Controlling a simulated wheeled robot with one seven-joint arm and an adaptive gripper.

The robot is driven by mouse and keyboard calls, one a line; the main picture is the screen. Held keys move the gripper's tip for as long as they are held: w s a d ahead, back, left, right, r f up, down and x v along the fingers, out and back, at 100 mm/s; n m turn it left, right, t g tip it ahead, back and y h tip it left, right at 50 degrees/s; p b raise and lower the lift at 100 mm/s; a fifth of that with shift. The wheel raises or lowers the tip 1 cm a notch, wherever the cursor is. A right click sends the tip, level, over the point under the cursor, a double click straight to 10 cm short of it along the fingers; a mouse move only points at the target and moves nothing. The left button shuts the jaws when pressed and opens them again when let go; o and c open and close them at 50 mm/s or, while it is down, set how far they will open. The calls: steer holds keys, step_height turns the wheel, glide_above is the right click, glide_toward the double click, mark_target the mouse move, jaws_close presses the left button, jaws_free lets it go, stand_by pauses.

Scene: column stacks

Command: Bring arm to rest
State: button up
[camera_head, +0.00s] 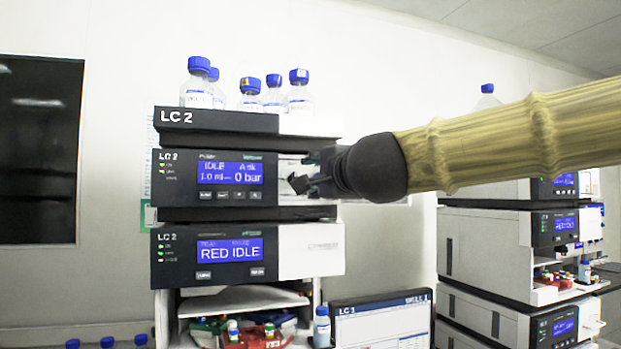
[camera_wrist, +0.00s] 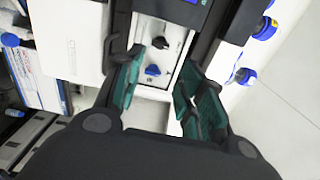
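My arm (camera_head: 500,140), sleeved in a tan bamboo-like cover, reaches in from the right in the head view. Its dark wrist ends at the front of the LC 2 stack. My gripper (camera_head: 308,178) is at the right part of the pump module (camera_head: 168,195), and partly hides it. In the wrist view my gripper (camera_wrist: 160,88) is open, with its teal-padded fingers apart. Between and beyond the fingers is a pale panel with a black knob (camera_wrist: 160,43) and a blue knob (camera_wrist: 153,70). Nothing is held. Whether the fingers touch the panel I cannot tell.
Capped bottles (camera_head: 299,98) stand on top of the LC 2 stack. Below the pump is a RED IDLE module (camera_head: 312,250), then a shelf with colourful vial racks (camera_head: 262,335). A monitor (camera_head: 382,325) stands lower right. Another stack (camera_head: 485,250) is at the right, beneath my arm.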

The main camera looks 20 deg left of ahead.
steer(key=shift+s+d, duration=0.25)
stand_by(0.3)
